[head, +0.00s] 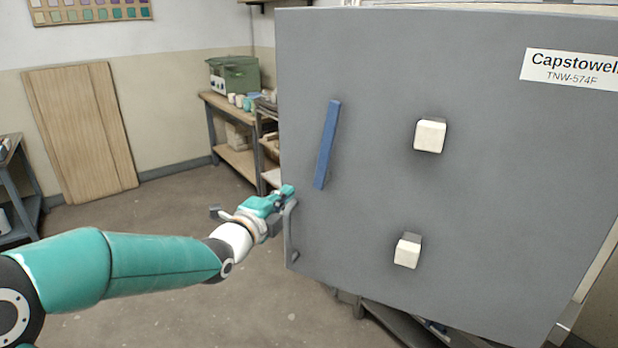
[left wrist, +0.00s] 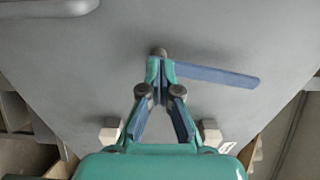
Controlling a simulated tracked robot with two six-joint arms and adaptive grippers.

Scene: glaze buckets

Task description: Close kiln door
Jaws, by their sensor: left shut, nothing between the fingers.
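The kiln door (head: 370,225) is a large grey panel with a "Capstowell TNW-574F" label; it fills the right of the head view. A blue lever (head: 328,145) is on its left part, tilted slightly off upright. A grey bar handle (head: 291,232) is at its lower left edge. My left gripper (head: 286,191) is at the door's left edge, just below the lever and by the top of the handle. In the left wrist view its fingers (left wrist: 160,66) are shut and empty, beside one end of the blue lever (left wrist: 222,76). I cannot tell whether they touch it. My right gripper is out of view.
Two pale plugs (head: 430,136) (head: 407,252) stick out of the door face. A wooden bench (head: 232,108) with a green machine (head: 234,75) and cups stands behind, left of the door. A wooden board (head: 80,130) leans on the wall. The floor at centre left is clear.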

